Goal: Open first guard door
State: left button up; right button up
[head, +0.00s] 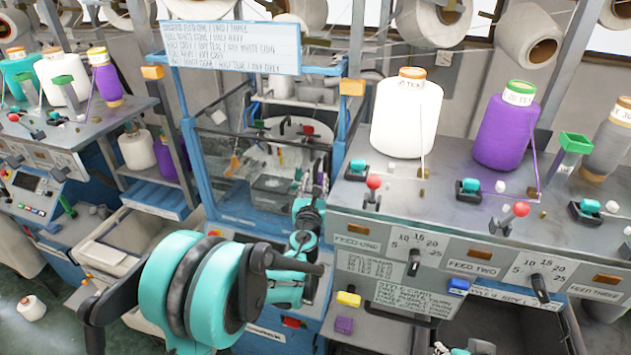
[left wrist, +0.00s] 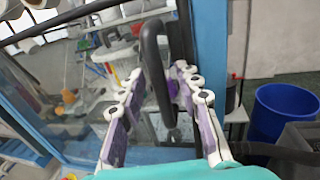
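The guard door is a clear panel (head: 225,150) in a blue frame on the middle machine in the head view; it looks closed. In the left wrist view the panel (left wrist: 85,125) is on the left beside a blue post (left wrist: 207,60). A dark upright bar handle (left wrist: 152,65) stands before it. My left gripper (head: 314,180) is at the door's right side. In the left wrist view its fingers (left wrist: 160,80) are apart, one on each side of the handle; I see no clear grip.
A feed console (head: 480,230) with cones and switches stands close to the right of the door. A sign (head: 232,47) hangs above it. Another console (head: 45,150) stands at left. A blue bin (left wrist: 285,120) stands right in the left wrist view.

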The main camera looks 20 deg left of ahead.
pick_arm(q)
jog(key=shift+c, duration=0.3)
grip_shut()
